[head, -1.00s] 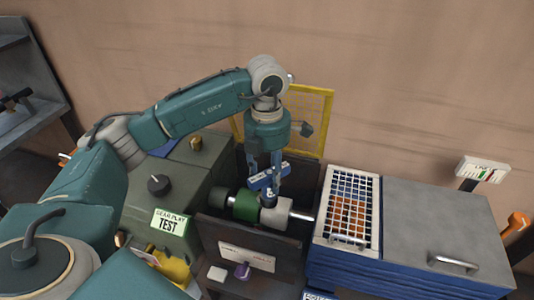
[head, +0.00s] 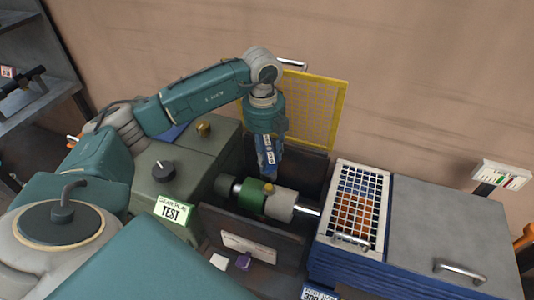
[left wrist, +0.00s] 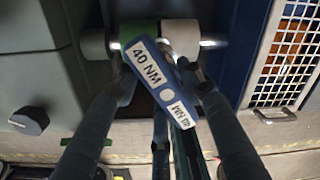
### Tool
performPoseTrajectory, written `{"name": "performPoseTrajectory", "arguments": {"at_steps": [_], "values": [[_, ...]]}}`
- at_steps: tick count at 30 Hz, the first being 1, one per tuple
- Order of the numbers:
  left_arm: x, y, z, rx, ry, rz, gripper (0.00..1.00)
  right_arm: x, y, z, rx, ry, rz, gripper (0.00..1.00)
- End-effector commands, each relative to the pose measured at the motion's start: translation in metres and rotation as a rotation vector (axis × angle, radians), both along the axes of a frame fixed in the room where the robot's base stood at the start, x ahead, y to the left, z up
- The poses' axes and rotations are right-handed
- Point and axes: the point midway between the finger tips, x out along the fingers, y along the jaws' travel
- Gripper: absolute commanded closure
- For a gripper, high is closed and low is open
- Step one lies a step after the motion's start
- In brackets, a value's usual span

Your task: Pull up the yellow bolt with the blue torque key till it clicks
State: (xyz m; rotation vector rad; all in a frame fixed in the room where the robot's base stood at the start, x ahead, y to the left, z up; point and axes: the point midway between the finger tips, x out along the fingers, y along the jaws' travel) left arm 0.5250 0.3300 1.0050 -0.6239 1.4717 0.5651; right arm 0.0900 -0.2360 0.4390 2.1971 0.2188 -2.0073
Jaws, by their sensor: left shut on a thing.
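The yellow bolt (head: 269,188) stands on top of the shaft, near the joint of its green sleeve (head: 250,199) and grey collar (head: 281,205). My left gripper (head: 268,170) is above and behind the shaft, shut on the blue torque key (head: 267,153). In the left wrist view the key (left wrist: 150,72) lies slanted between my left fingers (left wrist: 158,88), with a "40 NM" label facing the camera. Its far end overlaps the shaft in that picture. I cannot make out the bolt there or whether the key touches it. My right gripper is out of view.
The shaft lies in a dark open-topped box (head: 250,236). A green test unit (head: 160,190) with a black knob stands left. A blue cabinet with a white grid (head: 348,177) and grey lid (head: 440,225) stands right. A yellow mesh guard (head: 312,105) is behind.

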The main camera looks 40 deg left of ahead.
Motion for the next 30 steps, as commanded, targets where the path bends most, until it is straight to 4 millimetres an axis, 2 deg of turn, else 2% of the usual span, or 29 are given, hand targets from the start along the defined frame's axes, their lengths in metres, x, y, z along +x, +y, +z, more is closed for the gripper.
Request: {"name": "performPoseTrajectory", "arguments": {"at_steps": [8,30], "values": [[0.001,0.0,-0.003,-0.006,-0.006,-0.001,1.0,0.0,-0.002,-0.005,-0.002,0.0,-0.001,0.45],[0.001,0.0,-0.052,-0.006,-0.004,-0.001,1.0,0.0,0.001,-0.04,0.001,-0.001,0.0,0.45]]}}
